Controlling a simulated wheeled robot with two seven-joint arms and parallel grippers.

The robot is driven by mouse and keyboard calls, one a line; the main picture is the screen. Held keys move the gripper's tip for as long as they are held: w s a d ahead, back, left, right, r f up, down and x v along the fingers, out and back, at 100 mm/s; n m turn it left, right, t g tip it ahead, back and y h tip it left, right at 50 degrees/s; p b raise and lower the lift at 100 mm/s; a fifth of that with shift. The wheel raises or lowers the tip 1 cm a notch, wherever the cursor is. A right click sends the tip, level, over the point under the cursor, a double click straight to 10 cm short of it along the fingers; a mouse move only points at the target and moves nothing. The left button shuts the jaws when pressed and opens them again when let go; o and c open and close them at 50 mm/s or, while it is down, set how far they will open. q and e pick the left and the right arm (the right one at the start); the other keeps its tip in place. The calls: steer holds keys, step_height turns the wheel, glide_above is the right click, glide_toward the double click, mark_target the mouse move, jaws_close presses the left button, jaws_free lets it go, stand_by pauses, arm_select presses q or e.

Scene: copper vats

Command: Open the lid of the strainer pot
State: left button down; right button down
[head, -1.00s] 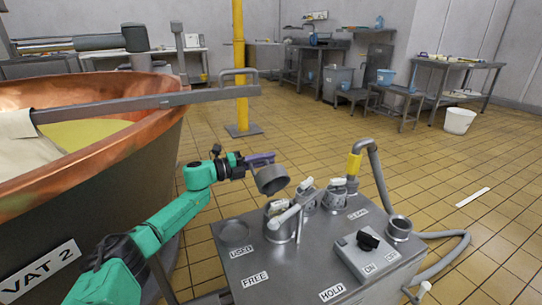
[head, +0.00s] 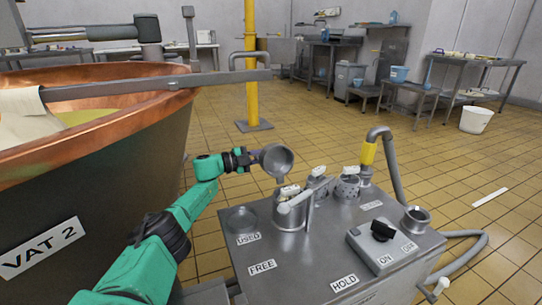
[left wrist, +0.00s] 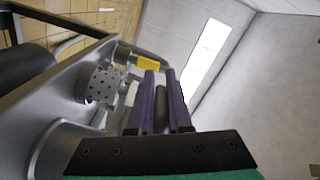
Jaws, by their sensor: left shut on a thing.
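The strainer pot (head: 291,214) is a grey metal cylinder on the metal cabinet, with its mouth open and a white-handled piece (head: 290,192) in it. Its round cup-shaped lid (head: 278,160) stands tipped up above the pot, hollow side showing, seemingly joined to the pot's rear rim. My left gripper (head: 253,158) is at the lid's left side, shut on its handle. In the left wrist view, the purple fingers (left wrist: 161,100) close around a dark bar, the lid handle (left wrist: 161,110). The lid itself is hidden there. My right gripper is not in view.
The cabinet (head: 300,255) carries perforated strainers (head: 347,187), a round recess (head: 241,219), a switch box (head: 381,244) and a hose pipe (head: 390,160). The copper vat (head: 90,190) rises at the left.

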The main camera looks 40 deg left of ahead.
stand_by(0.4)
arm_select(q)
steer(key=c, duration=0.9)
jaws_free()
steer(key=p+v, duration=0.2)
steer(key=v, duration=0.5)
steer(key=shift+s+a+p, duration=0.15)
steer(key=shift+a+p, duration=0.05)
steer(key=shift+p, duration=0.2)
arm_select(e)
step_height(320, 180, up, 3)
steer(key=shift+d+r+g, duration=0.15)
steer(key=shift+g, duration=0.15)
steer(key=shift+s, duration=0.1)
